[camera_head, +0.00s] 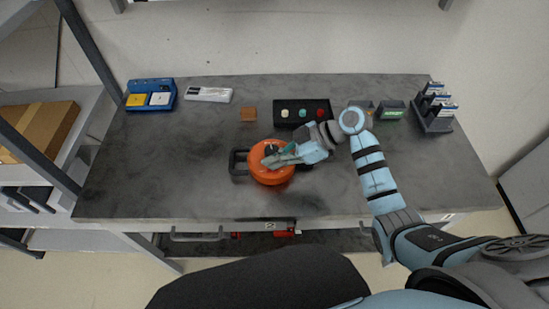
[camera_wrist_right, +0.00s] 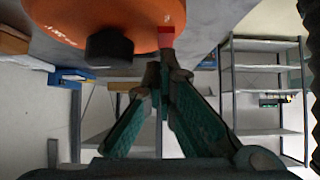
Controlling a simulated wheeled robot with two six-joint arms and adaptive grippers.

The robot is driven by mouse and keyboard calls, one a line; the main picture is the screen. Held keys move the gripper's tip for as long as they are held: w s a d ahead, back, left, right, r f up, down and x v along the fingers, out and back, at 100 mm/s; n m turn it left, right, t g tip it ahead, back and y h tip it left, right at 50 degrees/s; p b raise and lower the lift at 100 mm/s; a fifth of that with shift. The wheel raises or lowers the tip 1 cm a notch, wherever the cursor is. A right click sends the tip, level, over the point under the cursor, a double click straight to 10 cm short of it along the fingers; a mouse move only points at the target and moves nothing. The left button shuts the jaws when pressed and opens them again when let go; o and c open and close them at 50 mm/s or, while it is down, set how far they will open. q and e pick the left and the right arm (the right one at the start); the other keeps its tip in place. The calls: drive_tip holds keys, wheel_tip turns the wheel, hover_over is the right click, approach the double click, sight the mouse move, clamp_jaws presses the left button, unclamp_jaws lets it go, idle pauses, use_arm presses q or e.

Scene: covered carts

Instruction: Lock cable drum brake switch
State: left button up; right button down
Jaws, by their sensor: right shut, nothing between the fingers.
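The orange cable drum (camera_head: 270,176) lies on the grey table near its middle, with a dark frame handle (camera_head: 238,163) on its left. In the right wrist view the drum (camera_wrist_right: 95,22) fills the upper left, with a black knob (camera_wrist_right: 109,46) and a small red switch (camera_wrist_right: 166,36) at its edge. My right gripper (camera_head: 271,160) is over the drum in the head view. In the right wrist view its fingertips (camera_wrist_right: 165,72) are together, just below the red switch; whether they touch it I cannot tell. My left gripper is not in view.
A blue device (camera_head: 150,95) is at the back left, a dark rack (camera_head: 433,112) at the back right. The table's front left is clear.

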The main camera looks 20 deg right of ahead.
drive_tip(key=shift+a+f+b, duration=0.35)
drive_tip(key=shift+f+b, duration=0.05)
drive_tip(key=shift+f, duration=0.05)
drive_tip(key=shift+r, duration=0.1)
drive_tip(key=shift+a, duration=0.2)
drive_tip(key=shift+a, duration=0.15)
drive_tip(key=shift+w+a, duration=0.3)
drive_tip(key=shift+a, duration=0.15)
drive_tip(key=shift+r, duration=0.1)
